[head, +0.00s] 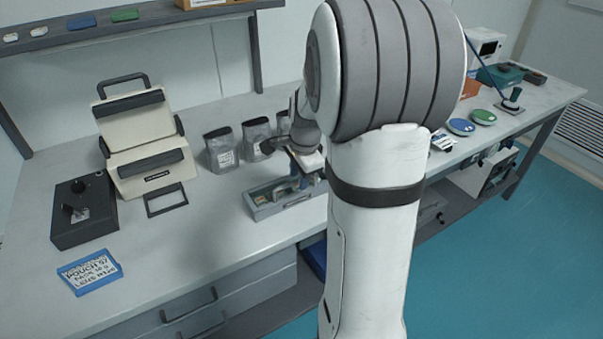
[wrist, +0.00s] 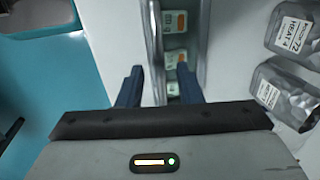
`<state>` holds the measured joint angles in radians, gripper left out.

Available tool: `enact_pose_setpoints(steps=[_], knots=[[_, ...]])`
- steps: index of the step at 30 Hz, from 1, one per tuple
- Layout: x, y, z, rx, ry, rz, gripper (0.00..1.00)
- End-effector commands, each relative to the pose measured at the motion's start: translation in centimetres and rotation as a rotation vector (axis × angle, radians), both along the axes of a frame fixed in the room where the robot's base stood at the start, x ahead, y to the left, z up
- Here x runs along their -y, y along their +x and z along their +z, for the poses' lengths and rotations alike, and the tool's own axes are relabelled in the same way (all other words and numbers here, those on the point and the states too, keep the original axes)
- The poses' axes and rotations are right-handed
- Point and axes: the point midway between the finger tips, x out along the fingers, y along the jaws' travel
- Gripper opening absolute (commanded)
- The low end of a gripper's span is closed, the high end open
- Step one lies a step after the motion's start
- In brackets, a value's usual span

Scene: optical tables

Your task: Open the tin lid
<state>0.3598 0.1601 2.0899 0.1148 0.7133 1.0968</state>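A long grey metal tin (head: 262,211) stands on the bench, partly hidden by my arm and gripper. My gripper (head: 300,180) is over the tin. In the wrist view its two dark blue fingers (wrist: 158,85) are apart with nothing clearly held between them. The left finger lies outside the tin's left wall and the right one over its right part. Whether they touch the tin is not clear.
Several grey labelled pouches (head: 222,150) stand behind the tin. A beige hinged case (head: 150,170) stands open at left, near a black control box (head: 85,213) and a blue-edged sign (head: 90,271).

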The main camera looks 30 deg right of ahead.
Motion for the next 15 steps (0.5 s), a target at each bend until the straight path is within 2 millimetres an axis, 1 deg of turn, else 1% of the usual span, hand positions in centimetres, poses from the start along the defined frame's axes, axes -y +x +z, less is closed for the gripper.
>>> enact_pose_setpoints(steps=[4,15], knots=[[0.01,0.00,0.02,0.000,0.000,0.000,0.33],[0.04,-0.02,0.06,0.000,0.000,-0.001,0.02]])
